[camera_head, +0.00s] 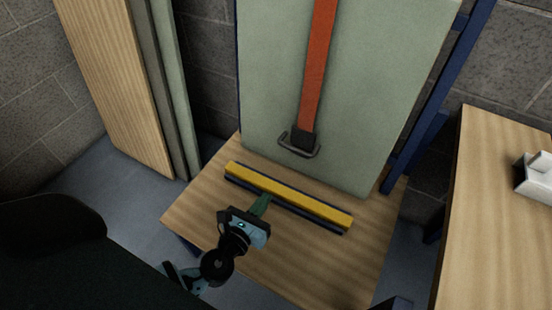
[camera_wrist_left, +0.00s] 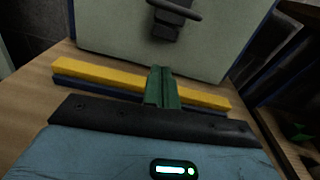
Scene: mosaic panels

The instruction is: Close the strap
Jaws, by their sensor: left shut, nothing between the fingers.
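The orange-red strap (camera_head: 317,72) hangs straight down the front of a pale green panel (camera_head: 385,100). It ends in a black buckle end (camera_head: 302,139) with a metal loop (camera_head: 299,151), which hangs above the table. The buckle end (camera_wrist_left: 172,18) and loop (camera_wrist_left: 178,8) also show in the left wrist view. My left gripper (camera_head: 263,203) is shut and empty, its green fingers (camera_wrist_left: 162,82) together. In the picture the fingertips overlap the yellow bar, below the loop; I cannot tell whether they touch the bar. I see no right gripper.
A yellow bar (camera_head: 300,199) with a dark blue base lies across the wooden table (camera_head: 330,265) in front of the panel. A blue frame post (camera_head: 425,140) stands to the right. Another wooden table (camera_head: 492,200) bears a white object (camera_head: 537,180). Boards (camera_head: 118,85) lean at left.

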